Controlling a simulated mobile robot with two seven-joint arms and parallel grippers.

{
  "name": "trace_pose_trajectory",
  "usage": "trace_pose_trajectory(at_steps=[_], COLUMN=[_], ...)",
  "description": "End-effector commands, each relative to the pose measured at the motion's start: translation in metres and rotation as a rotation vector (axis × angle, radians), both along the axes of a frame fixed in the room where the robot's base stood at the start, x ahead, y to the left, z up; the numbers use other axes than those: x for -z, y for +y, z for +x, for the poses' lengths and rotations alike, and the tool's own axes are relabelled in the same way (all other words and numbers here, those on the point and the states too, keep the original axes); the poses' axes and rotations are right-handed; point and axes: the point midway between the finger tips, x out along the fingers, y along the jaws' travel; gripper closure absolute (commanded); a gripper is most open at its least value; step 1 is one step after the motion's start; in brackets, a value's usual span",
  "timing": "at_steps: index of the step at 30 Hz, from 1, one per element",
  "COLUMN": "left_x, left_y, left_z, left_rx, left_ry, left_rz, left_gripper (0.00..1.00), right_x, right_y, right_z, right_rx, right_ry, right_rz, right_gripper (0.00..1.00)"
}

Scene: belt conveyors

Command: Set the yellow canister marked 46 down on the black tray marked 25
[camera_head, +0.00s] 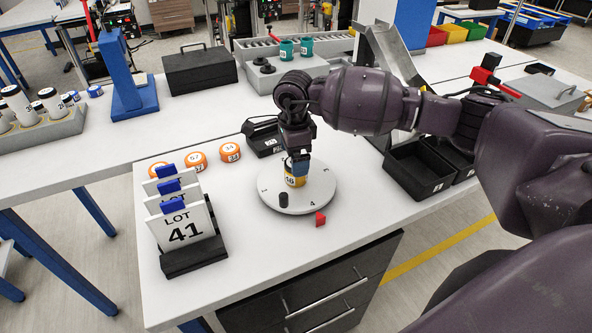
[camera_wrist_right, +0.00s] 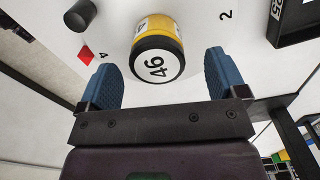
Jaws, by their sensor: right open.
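The yellow canister (camera_head: 295,181) with a black top marked 46 stands on the white round turntable (camera_head: 325,193). In the right wrist view, the canister (camera_wrist_right: 172,30) lies between my right gripper's blue fingers (camera_wrist_right: 162,78), with a gap on each side. In the head view, the open right gripper (camera_head: 298,163) is right over the canister and hides its upper part. The black tray (camera_head: 262,137) is behind the turntable to the left; its number is too small to read there. In the right wrist view, a black tray (camera_wrist_right: 300,22) at upper right shows 25. My left gripper is out of view.
A black cylinder (camera_head: 284,200) stands on the turntable near the canister. A red wedge (camera_head: 320,218) lies by its front edge. Black bins (camera_head: 420,172) are to the right.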

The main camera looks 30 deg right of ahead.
Motion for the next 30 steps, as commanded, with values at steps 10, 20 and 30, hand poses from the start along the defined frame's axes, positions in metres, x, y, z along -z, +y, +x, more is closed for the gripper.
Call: trace_pose_trajectory(at_steps=[10,20,30], left_x=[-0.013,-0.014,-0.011], left_y=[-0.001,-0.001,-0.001], left_z=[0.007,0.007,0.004], left_rx=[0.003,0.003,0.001], left_ry=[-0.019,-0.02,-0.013], left_rz=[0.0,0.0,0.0], left_gripper=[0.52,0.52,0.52], right_x=[0.039,0.05,0.05], right_y=[0.001,0.002,0.001], right_z=[-0.004,-0.004,-0.004], right_rx=[0.002,0.0,0.0], right_ry=[0.003,0.001,0.001], right_rz=[0.0,-0.001,-0.001], right_gripper=[0.09,0.09,0.61])
